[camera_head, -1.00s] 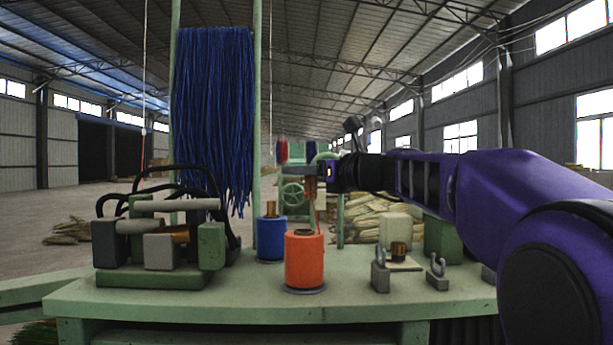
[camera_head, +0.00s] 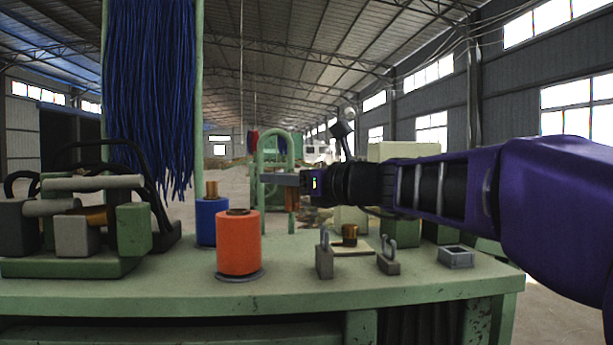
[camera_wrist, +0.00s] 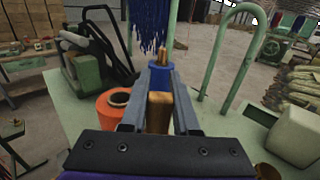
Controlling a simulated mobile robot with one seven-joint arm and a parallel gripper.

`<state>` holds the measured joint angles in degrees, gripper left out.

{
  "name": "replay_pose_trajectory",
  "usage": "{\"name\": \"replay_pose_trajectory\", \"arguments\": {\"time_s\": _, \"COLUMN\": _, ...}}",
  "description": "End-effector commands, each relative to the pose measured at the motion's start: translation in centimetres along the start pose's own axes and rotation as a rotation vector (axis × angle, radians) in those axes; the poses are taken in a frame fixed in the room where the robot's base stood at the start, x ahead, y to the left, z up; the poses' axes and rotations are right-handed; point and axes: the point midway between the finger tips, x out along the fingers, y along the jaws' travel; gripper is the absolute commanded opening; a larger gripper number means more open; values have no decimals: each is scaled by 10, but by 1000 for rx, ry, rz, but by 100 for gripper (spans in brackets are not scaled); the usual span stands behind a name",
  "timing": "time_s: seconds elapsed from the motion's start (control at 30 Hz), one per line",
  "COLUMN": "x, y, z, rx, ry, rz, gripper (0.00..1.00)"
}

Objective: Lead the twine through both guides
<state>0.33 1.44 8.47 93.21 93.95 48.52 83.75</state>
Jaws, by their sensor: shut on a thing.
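An orange twine spool (camera_head: 238,243) stands on the green bench, and it shows left of my fingers in the wrist view (camera_wrist: 112,104). My gripper (camera_head: 290,182) is shut on a brown, block-like piece (camera_wrist: 158,112), held above the bench, right of and higher than the orange spool. This piece hangs below the fingers in the head view (camera_head: 292,199). Two guides, grey blocks with open U-shaped hooks, stand to the right: the left guide (camera_head: 324,262) and the right guide (camera_head: 388,264). Both hooks look empty. I cannot make out the twine's run.
A blue spool (camera_head: 211,221) stands behind the orange one. A brass-coloured cylinder (camera_head: 349,235) stands behind the guides, and a grey square socket (camera_head: 456,257) lies at right. A clamp-like machine (camera_head: 75,225) fills the left. A green bent tube (camera_head: 275,150) rises behind my gripper.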

Motion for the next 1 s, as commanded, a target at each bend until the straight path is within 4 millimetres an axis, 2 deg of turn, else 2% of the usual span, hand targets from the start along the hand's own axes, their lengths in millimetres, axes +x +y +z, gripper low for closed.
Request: {"name": "replay_pose_trajectory", "arguments": {"time_s": 1.0, "x": -89, "y": -72, "z": 0, "rx": 0, "ry": 0, "rz": -3, "gripper": 0}}
